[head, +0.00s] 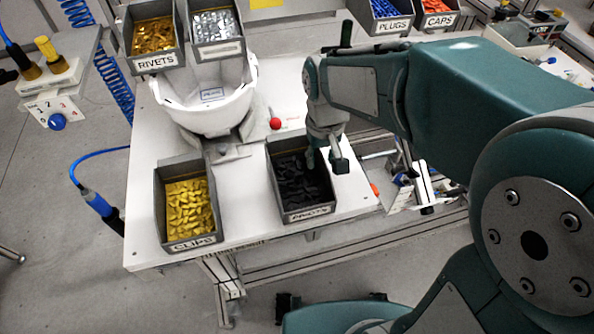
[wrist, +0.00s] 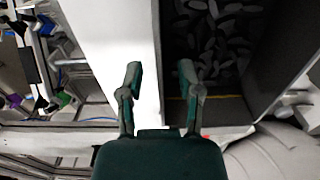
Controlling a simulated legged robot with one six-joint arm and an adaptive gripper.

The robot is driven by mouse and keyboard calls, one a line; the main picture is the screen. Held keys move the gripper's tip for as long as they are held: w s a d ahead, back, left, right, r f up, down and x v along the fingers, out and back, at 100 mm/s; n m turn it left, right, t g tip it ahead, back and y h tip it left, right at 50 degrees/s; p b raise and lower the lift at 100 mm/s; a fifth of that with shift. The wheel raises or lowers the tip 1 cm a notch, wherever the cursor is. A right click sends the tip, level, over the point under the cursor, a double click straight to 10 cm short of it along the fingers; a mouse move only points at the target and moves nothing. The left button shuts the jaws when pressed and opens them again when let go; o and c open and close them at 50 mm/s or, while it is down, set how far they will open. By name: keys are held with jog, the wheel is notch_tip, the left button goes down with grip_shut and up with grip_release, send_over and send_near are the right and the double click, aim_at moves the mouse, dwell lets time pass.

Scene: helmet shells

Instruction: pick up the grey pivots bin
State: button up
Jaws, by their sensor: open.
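The grey pivots bin (head: 308,213) sits on the white worktable, its label facing the front edge. It is filled with dark pivots (head: 292,183). My gripper (head: 326,162) is at the bin's right wall in the head view, open and pointing down. In the wrist view the bin (wrist: 285,50) fills the upper right. There my open fingers (wrist: 160,78) appear on either side of one bin wall, one over the white tabletop and one over the inside. I cannot tell how far the tips are above or below the rim, or whether they touch the wall.
A clips bin (head: 159,205) with yellow parts stands to the left on the table (head: 245,215). A white helmet shell (head: 205,115) on a stand is behind. Rivets bin (head: 155,63) and another bin stand beyond it. The table's front and right edges are close.

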jog(key=shift+a+f, duration=0.15)
jog(key=shift+f, duration=0.45)
grip_shut()
jog(key=shift+r, duration=0.1)
